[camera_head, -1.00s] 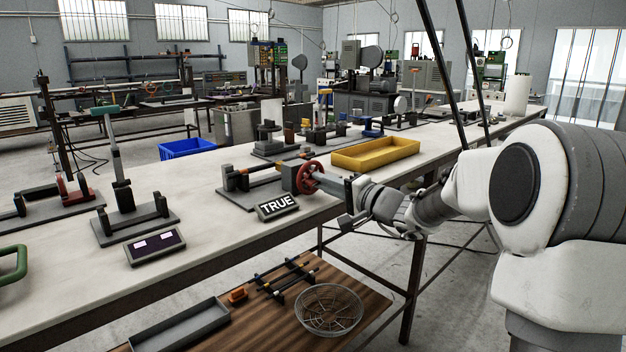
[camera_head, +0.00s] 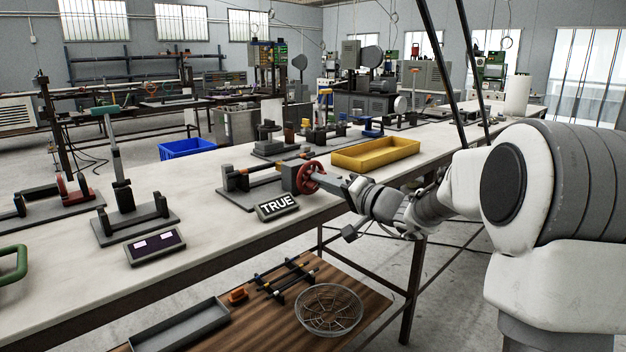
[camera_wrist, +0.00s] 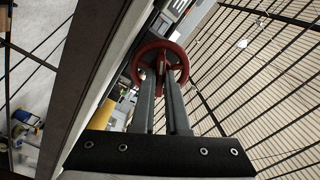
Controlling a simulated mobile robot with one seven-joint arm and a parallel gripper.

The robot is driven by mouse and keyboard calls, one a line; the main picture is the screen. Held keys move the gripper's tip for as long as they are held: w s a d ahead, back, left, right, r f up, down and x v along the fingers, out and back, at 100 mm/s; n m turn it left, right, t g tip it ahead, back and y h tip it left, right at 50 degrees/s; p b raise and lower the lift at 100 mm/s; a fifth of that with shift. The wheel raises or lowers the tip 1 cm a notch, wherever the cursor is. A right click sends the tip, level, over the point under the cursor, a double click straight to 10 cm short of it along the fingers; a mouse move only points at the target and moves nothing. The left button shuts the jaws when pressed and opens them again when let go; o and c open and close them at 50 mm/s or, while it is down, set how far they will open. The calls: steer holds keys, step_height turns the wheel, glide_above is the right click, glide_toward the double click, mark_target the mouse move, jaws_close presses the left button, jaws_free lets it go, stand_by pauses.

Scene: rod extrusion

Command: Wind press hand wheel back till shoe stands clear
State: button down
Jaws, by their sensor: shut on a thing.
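The press (camera_head: 262,182) stands on a dark base plate on the long pale bench, with end blocks and an orange-and-dark bar between them. Its red hand wheel (camera_head: 309,177) is at the right end, facing my arm. My gripper (camera_head: 322,180) reaches the wheel from the right. In the wrist view the wheel (camera_wrist: 141,58) lies straight ahead, and my gripper (camera_wrist: 161,72) is shut on a red part inside its rim. I cannot make out the shoe or its gap in these views.
Other fixtures share the bench to the left and back. A lower wooden shelf holds a wire basket (camera_head: 329,309).

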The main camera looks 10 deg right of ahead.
steer(key=shift+n, duration=1)
steer(key=shift+n, duration=1)
steer(key=c, duration=0.8)
jaws_free()
steer(key=shift+c, duration=0.2)
steer(key=shift+s+d, duration=0.1)
